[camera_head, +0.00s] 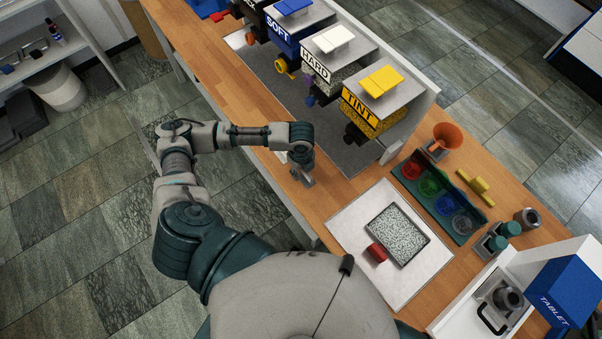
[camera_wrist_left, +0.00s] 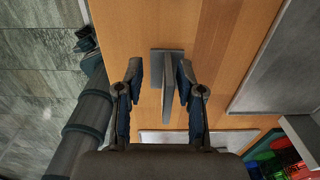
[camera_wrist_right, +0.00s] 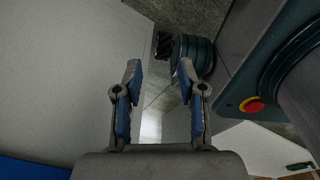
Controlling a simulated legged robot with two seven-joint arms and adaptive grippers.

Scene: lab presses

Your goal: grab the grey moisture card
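The grey moisture card (camera_wrist_left: 172,90) appears in the left wrist view as a thin grey upright plate with a flat grey base on the wooden bench. My left gripper (camera_wrist_left: 160,75) is open, with one finger on each side of the card. The card is nearer the right finger in that view; I cannot tell whether they touch. In the head view, my left gripper (camera_head: 301,160) points down at the bench edge, and a small grey part of the card (camera_head: 307,181) shows below it. My right gripper (camera_wrist_right: 159,75) is open and empty in its wrist view.
Several labelled dispensers, including the yellow TINT one (camera_head: 372,105), stand behind my left gripper. A white mat (camera_head: 345,215) with a speckled tray (camera_head: 397,235) and red cylinder (camera_head: 376,252) lies to the right. A green tray of coloured cups (camera_head: 463,236) sits farther back.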

